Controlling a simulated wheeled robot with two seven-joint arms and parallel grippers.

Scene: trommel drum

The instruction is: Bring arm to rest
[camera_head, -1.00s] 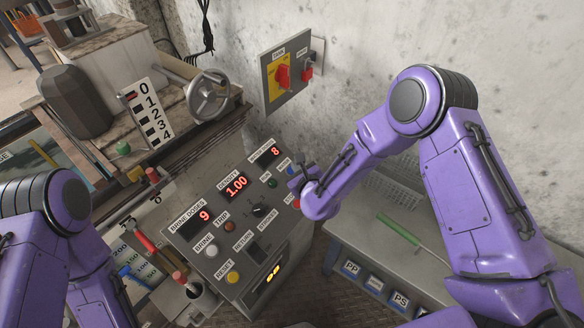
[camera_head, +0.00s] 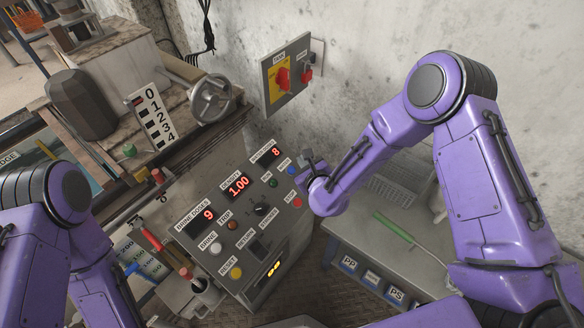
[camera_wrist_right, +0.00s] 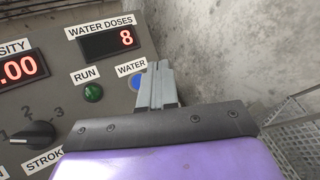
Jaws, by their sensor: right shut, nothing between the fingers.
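My right arm (camera_head: 470,170) is purple and reaches from the right edge toward the control panel (camera_head: 222,262). Its gripper (camera_head: 307,158) is shut and empty, just beyond the panel's upper right corner. In the right wrist view the closed grey fingertips (camera_wrist_right: 155,68) appear beside the blue WATER button (camera_wrist_right: 136,82), covering part of its right side; I cannot tell whether they touch it. In the head view the blue button (camera_head: 291,170) is visible left of the gripper. My left arm (camera_head: 60,200) shows at the lower left; its gripper is out of view.
The panel displays read 9, 1.00 and 8. A switch box (camera_head: 274,98) is on the concrete wall behind. A handwheel (camera_head: 211,98) stands at upper left. A grey bench (camera_head: 345,240) with a green-handled tool (camera_head: 395,229) and a wire basket (camera_head: 392,192) lies below my right arm.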

